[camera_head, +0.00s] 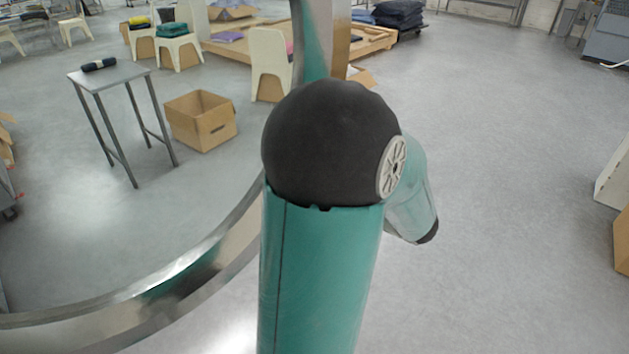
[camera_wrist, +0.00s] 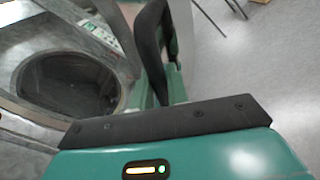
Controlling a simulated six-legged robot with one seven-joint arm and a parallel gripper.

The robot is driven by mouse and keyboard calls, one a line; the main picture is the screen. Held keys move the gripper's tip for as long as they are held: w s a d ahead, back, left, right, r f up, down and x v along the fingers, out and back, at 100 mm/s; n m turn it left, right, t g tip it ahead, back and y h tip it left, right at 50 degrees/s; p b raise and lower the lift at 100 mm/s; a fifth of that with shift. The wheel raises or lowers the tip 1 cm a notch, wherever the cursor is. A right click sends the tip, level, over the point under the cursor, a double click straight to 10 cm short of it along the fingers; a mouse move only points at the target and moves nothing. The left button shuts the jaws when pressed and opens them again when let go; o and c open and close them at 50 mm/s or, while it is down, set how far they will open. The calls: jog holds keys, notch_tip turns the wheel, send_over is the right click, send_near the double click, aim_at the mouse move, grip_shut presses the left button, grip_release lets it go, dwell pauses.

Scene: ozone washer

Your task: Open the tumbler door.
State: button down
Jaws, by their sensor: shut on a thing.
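A wide, curved, polished steel rim (camera_head: 215,255), which looks like the tumbler door's ring, sweeps across the left of the head view and passes behind my teal arm. In the wrist view a washer front with a dark round drum opening (camera_wrist: 68,84) shows at the left, ringed by metal. My gripper (camera_wrist: 158,50) shows there as a black finger and teal parts beside the opening. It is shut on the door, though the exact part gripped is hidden. In the head view my arm hides the gripper.
A small steel table (camera_head: 108,75) and an open cardboard box (camera_head: 202,120) stand at the left. Pale chairs (camera_head: 268,62) and a low wooden platform (camera_head: 372,42) are behind. The grey floor at the right is mostly clear, with pale and brown boxes (camera_head: 614,180) at the edge.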

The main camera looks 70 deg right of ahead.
jog(key=shift+s+a, duration=0.25)
jog(key=shift+s, duration=0.25)
jog(key=shift+s+a, duration=0.25)
jog(key=shift+s, duration=0.25)
jog(key=c, duration=1.4)
grip_release()
jog(key=shift+h, duration=0.3)
jog(key=v, duration=1.4)
